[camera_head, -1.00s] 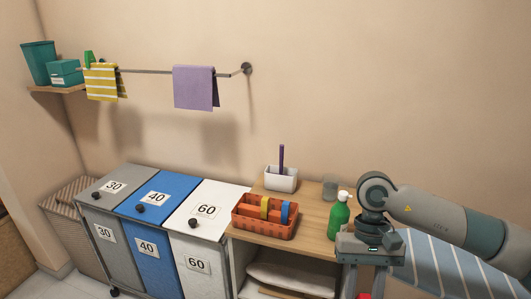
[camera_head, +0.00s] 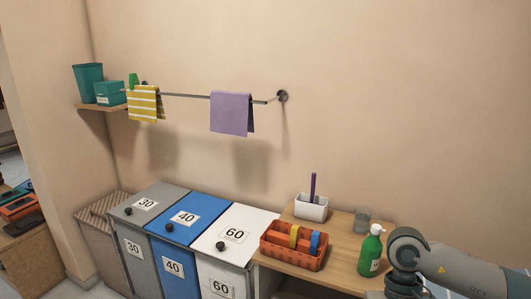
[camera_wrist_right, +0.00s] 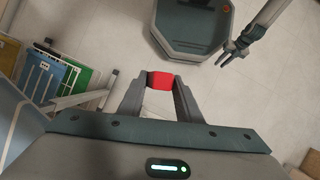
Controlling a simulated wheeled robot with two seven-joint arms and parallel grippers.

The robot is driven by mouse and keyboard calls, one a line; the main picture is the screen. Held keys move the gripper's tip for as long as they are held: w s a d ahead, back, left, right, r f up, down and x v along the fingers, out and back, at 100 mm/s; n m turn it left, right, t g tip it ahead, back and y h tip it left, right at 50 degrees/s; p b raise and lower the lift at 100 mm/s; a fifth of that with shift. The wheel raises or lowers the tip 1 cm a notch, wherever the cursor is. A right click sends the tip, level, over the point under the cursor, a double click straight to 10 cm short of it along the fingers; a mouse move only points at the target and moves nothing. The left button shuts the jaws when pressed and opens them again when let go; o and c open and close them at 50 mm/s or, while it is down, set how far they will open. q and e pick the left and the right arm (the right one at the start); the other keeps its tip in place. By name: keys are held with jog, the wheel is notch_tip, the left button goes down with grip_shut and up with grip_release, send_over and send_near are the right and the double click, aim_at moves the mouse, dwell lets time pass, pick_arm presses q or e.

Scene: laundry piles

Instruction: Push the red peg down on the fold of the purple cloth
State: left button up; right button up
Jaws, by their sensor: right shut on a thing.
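The purple cloth (camera_head: 231,113) hangs folded over the wall rail near its right end, in the head view. The red peg (camera_wrist_right: 160,80) shows in the right wrist view between the fingertips of my right gripper (camera_wrist_right: 160,84), which is shut on it. In the head view only part of my right arm shows at the lower right; its gripper and the peg are below the picture there. The peg is well away from the cloth. The dark gripper (camera_wrist_right: 232,52) at the upper right of the wrist view is my left one; its fingers look apart.
A yellow striped cloth (camera_head: 145,104) hangs farther left on the rail (camera_head: 185,95). Below stand lidded bins (camera_head: 188,217) and a wooden top with an orange basket (camera_head: 294,247), a white holder (camera_head: 311,207), a glass and a green bottle (camera_head: 371,251). The wall around the purple cloth is clear.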

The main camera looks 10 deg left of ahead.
jog(key=w+x, duration=0.1)
jog(key=x, duration=0.9)
jog(key=shift+f, duration=0.5)
